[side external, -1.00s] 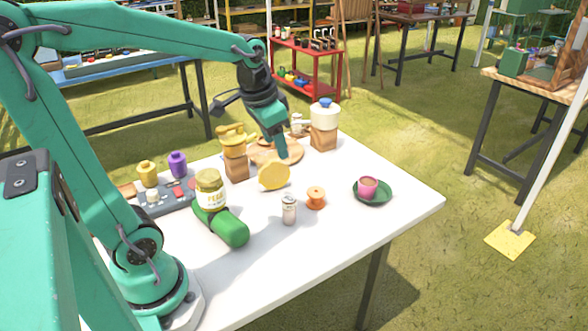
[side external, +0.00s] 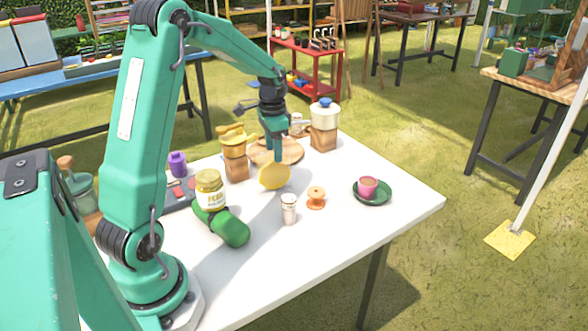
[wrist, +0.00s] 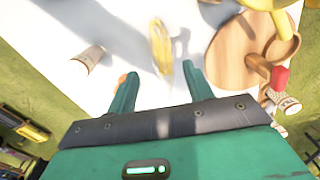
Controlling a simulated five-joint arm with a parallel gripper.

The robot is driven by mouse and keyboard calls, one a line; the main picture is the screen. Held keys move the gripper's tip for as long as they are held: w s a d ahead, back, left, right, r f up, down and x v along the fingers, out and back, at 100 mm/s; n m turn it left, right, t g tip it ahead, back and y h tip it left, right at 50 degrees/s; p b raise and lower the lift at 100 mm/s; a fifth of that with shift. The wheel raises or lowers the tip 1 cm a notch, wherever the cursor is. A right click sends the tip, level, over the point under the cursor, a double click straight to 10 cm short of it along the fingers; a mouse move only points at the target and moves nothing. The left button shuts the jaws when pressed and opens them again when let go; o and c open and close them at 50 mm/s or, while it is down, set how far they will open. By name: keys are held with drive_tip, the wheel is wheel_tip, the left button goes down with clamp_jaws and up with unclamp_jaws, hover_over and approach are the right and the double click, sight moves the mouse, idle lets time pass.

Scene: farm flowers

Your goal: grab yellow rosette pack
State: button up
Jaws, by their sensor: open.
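The yellow rosette pack (side external: 275,177) looks like a round yellow disc standing on edge on the white table. In the wrist view it shows edge-on as a blurred yellow shape (wrist: 160,45), lying ahead of the gap between my fingers. My gripper (side external: 278,156) points down just behind and above the disc in the side view. In the wrist view my gripper (wrist: 159,72) is open, with nothing between its fingers. Whether a finger touches the disc cannot be told.
A wooden round board (side external: 291,150) lies behind my gripper. A wooden grinder with a yellow top (side external: 236,160) stands to the left. A white shaker (side external: 289,208), an orange spool (side external: 316,197) and a green saucer (side external: 372,199) are in front and right.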

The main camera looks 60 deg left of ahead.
sight(274, 170)
drive_tip(key=shift+a+f, duration=0.1)
drive_tip(key=shift+f, duration=0.15)
drive_tip(key=shift+f, duration=1.2)
drive_tip(key=shift+f, duration=0.1)
drive_tip(key=shift+a+f, duration=0.1)
drive_tip(key=shift+f, duration=2.4)
drive_tip(key=shift+c, duration=0.2)
drive_tip(key=c, duration=1)
